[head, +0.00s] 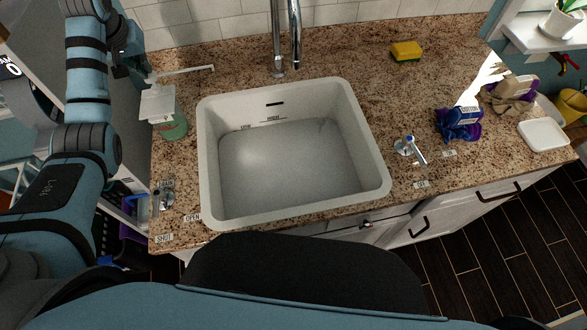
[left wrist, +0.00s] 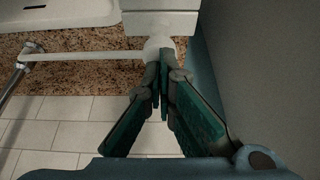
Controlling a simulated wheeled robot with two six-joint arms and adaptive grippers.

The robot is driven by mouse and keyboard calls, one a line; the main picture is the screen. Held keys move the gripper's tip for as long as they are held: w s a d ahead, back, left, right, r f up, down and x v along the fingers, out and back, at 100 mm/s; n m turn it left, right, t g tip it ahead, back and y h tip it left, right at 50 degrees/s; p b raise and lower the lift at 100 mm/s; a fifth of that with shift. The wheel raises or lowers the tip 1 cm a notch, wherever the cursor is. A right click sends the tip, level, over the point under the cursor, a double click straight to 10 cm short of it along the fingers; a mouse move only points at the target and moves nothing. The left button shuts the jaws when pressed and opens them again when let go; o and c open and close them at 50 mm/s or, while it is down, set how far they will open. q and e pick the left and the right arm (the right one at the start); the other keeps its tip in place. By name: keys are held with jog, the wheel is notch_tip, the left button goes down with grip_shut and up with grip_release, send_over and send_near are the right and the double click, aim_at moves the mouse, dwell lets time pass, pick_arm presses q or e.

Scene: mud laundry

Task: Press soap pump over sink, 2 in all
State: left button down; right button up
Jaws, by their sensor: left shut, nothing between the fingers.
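The soap pump stands on the counter at the left of the sink (head: 290,165). Its bottle (head: 176,128) is green, with a white block-like top (head: 157,104) and a long white spout (head: 187,71) pointing right. In the left wrist view the spout (left wrist: 85,54) runs left from a white round head beside the white block (left wrist: 160,22). My left gripper (left wrist: 163,50) is shut and empty, its fingertips at the pump head; I cannot tell whether they touch it. In the head view it is partly hidden at the bottle's upper left. My right gripper is not in view.
A metal faucet (head: 284,38) rises behind the sink. A yellow sponge (head: 406,51) lies at the back. A lever valve (head: 409,150), purple cloths (head: 458,126) and a white dish (head: 543,135) are to the right. Another valve (head: 164,194) is at the front left.

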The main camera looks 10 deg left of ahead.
pick_arm(q)
jog(key=shift+f, duration=0.25)
jog(key=shift+w+r+p, duration=0.1)
jog(key=shift+r+p, duration=0.4)
jog(key=shift+r, duration=0.95)
jog(key=shift+f, duration=0.15)
jog(key=shift+f, duration=1.3)
jog(key=shift+r, duration=1.4)
